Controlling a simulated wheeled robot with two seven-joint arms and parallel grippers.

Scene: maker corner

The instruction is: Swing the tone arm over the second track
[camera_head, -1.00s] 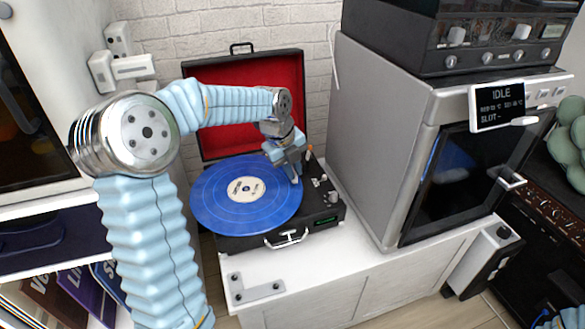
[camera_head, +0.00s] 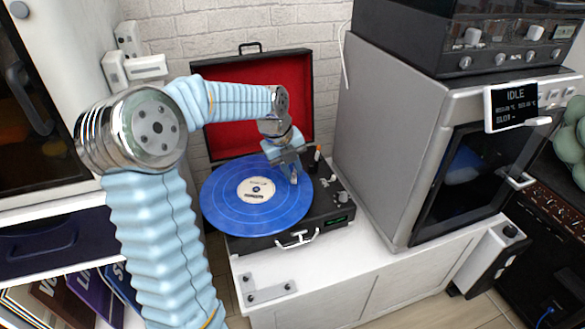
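A blue record (camera_head: 245,214) with a cream label (camera_head: 256,190) lies on a black suitcase turntable (camera_head: 330,214) with its red-lined lid (camera_head: 258,97) open. Several lighter rings divide the record. My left gripper (camera_head: 293,176) points down over the record's right part, near the tone arm. The gripper hides most of the tone arm, so I cannot tell where its tip stands or whether the fingers are shut on it. An orange-tipped part (camera_head: 318,153) shows just right of the gripper. My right gripper is out of view.
A grey oven-like machine (camera_head: 390,130) with an IDLE display (camera_head: 513,105) stands close right of the turntable. A black device (camera_head: 480,35) sits on it. A grey corner bracket (camera_head: 268,292) lies on the white cabinet top (camera_head: 375,262) in front. Record sleeves stand below left.

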